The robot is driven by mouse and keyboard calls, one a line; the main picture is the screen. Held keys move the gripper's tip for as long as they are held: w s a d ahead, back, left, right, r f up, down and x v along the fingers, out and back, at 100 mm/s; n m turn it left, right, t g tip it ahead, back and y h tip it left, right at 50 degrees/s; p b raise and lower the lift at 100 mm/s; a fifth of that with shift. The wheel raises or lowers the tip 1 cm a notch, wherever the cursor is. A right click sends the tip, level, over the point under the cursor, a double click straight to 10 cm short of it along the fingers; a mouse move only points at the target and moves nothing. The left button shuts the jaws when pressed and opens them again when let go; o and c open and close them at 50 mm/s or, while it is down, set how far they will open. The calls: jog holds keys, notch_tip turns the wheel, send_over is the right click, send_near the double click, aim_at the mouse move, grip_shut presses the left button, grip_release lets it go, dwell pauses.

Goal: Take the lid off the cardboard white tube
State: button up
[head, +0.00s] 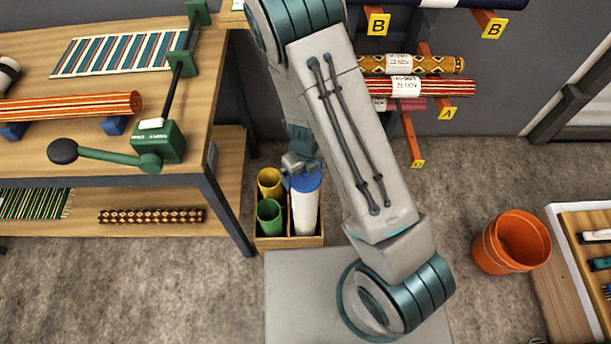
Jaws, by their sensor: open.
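The white cardboard tube (304,212) stands upright in a compartment of a wooden box (289,243) on the floor, right of the table leg. Its blue lid (307,182) is on the tube's top end. My gripper (298,168) is open, at the upper left edge of the lid in the picture. It partly overlaps the lid; I cannot tell whether it touches it. The fingertips are small and partly hidden, and my arm covers the area to the right.
A yellow tube (270,183) and a green tube (269,215) stand in the box left of the white tube. The workbench (225,95) stands close on the left, with a green crank device (158,145). A rack with rolled rugs (430,87) is behind. An orange bucket (511,242) stands right.

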jog(key=shift+f, duration=0.1)
jog(key=c, duration=0.8)
